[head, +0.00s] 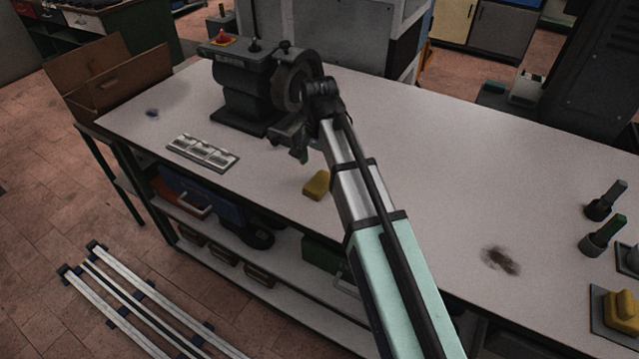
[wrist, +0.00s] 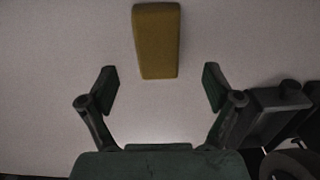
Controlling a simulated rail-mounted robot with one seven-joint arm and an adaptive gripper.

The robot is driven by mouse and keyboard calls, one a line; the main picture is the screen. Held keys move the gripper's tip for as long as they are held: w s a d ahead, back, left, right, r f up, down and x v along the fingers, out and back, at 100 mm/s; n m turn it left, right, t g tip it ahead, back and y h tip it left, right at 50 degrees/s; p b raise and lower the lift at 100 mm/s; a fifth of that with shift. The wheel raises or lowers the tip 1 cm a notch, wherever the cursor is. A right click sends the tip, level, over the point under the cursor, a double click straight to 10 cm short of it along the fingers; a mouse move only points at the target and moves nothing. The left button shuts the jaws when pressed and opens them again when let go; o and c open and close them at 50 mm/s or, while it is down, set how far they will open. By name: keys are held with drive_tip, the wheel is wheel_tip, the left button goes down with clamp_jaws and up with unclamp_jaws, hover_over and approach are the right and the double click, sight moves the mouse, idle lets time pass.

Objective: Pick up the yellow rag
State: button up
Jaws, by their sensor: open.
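The yellow rag (head: 317,184) looks like a thick wedge-shaped block and lies on the white bench top near its front edge, below the bench grinder. In the head view my gripper (head: 299,146) is beside the grinder, up and to the left of the rag, partly hidden by my arm.
The dark bench grinder (head: 241,87) stands close to my gripper; part of it shows at the wrist view's right (wrist: 278,112). A metal tray (head: 203,153) lies left. At the right are a yellow object on a dark plate (head: 596,322) and handled tools (head: 603,232). The bench middle is mostly clear.

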sight(320, 181)
drive_tip(key=f, duration=0.1)
drive_tip(key=f+p, duration=0.1)
drive_tip(key=f, duration=0.1)
drive_tip(key=shift+s+f+p, duration=0.25)
drive_tip(key=shift+p, duration=0.15)
drive_tip(key=shift+f, duration=0.75)
drive_tip(key=c, duration=1.1)
